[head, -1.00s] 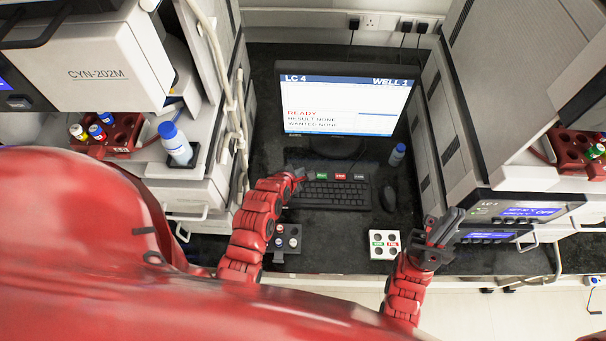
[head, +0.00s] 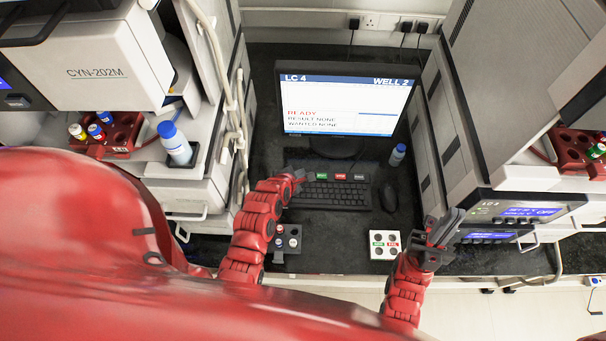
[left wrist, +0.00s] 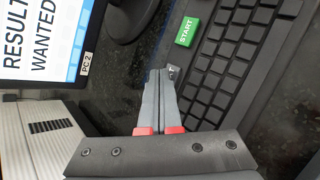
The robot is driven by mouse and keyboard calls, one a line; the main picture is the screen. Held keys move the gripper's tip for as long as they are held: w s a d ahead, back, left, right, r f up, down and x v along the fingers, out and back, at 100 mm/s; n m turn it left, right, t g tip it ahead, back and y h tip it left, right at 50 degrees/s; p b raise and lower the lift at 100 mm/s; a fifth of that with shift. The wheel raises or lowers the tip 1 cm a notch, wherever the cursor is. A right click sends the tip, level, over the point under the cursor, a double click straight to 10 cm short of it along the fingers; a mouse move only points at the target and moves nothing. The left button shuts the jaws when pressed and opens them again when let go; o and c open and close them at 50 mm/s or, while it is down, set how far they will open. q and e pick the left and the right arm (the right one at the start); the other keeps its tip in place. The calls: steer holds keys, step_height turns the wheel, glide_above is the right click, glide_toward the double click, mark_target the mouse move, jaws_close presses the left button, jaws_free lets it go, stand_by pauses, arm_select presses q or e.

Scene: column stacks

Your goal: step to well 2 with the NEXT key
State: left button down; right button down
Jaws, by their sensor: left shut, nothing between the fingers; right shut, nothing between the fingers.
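The monitor (head: 345,105) reads LC 4, WELL 2, READY, RESULT NONE and WANTED NONE; part of it shows in the left wrist view (left wrist: 45,40). The black keyboard (head: 335,194) stands before it, with a green START key (head: 321,176), a red key and a grey key along its top edge. My left gripper (head: 301,174) is shut and empty at the keyboard's top left corner. My right gripper (head: 452,217) is shut and empty at the right.
A mouse (head: 389,197) and a small bottle (head: 397,154) are right of the keyboard. A white block with green and red labels (head: 385,254) and a dark vial holder (head: 291,253) lie nearer me. Instrument stacks flank the bench on both sides.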

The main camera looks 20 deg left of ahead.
arm_select(q)
steer(key=shift+r, duration=0.1)
stand_by(0.3)
steer(key=shift+r+p, duration=0.65)
steer(key=shift+r, duration=0.1)
steer(key=shift+r+p, duration=1.7)
steer(key=shift+r, duration=0.8)
steer(key=shift+w+f, duration=0.1)
